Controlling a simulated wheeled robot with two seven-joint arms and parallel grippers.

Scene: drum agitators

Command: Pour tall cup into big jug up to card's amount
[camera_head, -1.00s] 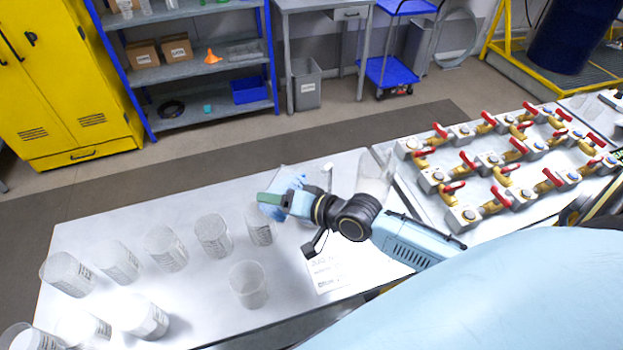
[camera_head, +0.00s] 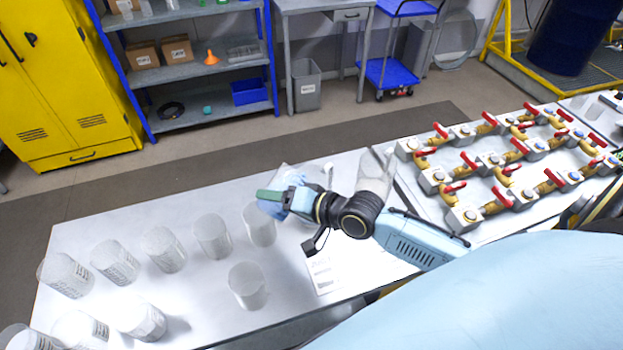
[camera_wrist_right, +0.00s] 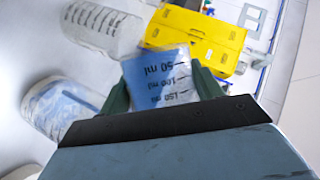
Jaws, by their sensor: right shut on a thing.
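My right gripper (camera_head: 270,196), with green fingers, is shut on a clear graduated cup (camera_wrist_right: 160,78) holding blue liquid. Its 50, 100 and 150 ml marks show in the right wrist view. In the head view, the fingers partly hide this cup over the table. A second clear vessel with blue inside (camera_wrist_right: 62,108) stands beside it in the wrist view. A large clear vessel (camera_head: 376,172) stands behind my right wrist in the head view; I cannot tell which vessel is the big jug. A white card (camera_head: 323,274) lies below my forearm, its print unreadable. My left gripper is out of view.
Several clear cups (camera_head: 212,236) stand on the left of the white table (camera_head: 190,205); one (camera_head: 247,286) stands nearer the front edge. A panel of red-handled valves (camera_head: 495,170) is to the right. The back of the table at left is clear.

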